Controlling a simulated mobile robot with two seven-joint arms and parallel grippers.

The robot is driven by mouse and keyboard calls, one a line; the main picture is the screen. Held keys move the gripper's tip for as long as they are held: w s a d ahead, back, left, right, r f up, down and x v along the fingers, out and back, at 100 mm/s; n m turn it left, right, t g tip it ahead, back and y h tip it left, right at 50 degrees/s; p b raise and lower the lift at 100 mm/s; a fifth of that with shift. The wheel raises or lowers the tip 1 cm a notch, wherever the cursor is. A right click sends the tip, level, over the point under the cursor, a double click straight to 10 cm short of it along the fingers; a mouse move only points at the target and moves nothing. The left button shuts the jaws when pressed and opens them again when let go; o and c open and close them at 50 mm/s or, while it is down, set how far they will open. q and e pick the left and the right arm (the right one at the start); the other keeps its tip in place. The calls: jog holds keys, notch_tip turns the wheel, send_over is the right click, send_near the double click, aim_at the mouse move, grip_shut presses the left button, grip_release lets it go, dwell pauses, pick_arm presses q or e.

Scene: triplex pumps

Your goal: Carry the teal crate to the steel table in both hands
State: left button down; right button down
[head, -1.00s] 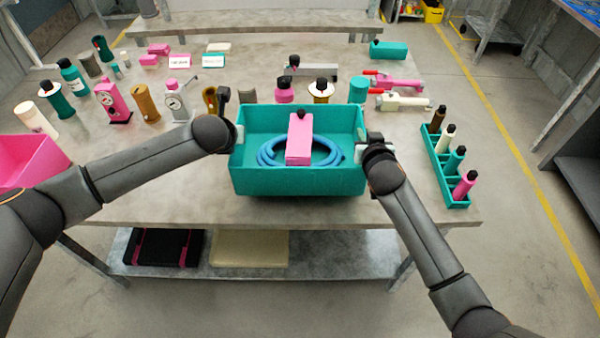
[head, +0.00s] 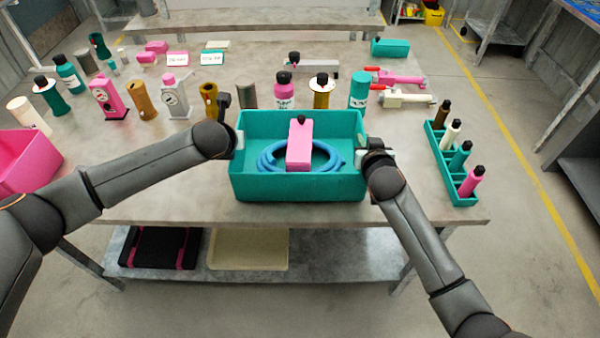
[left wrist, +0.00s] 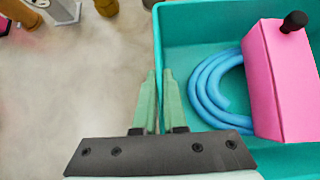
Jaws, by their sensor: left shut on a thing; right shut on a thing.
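The teal crate (head: 297,188) is in front of me at the near edge of a grey table, level. It holds a coiled blue hose (head: 268,160) and a pink box-shaped thing with a black knob (head: 299,148). My left gripper (head: 236,138) is shut on the crate's left wall; in the left wrist view its fingers (left wrist: 158,88) straddle that wall. My right gripper (head: 366,157) is at the crate's right wall and shut on it, its fingertips mostly hidden. Whether the crate's bottom touches the tabletop I cannot tell.
The grey table (head: 130,190) carries several bottles and pump parts behind the crate. A teal rack of bottles (head: 436,150) stands to the right, a pink bin (head: 30,160) to the left. Another table (head: 250,24) stands behind. Floor is clear at the right (head: 520,230).

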pick_arm(q)
jog(key=shift+f+b, duration=0.35)
jog(key=shift+f, duration=0.1)
pick_arm(e)
jog(key=shift+f, duration=0.4)
pick_arm(q)
jog(key=c, duration=1.4)
grip_release()
pick_arm(e)
jog(key=c, duration=1.4)
grip_release()
jog(key=shift+f, duration=0.1)
pick_arm(q)
jog(key=o, duration=0.4)
pick_arm(e)
jog(key=o, duration=0.4)
pick_arm(q)
jog(key=shift+s, duration=0.1)
jog(key=v, duration=1.2)
pick_arm(e)
jog(key=shift+s, duration=0.15)
jog(key=v, duration=1.2)
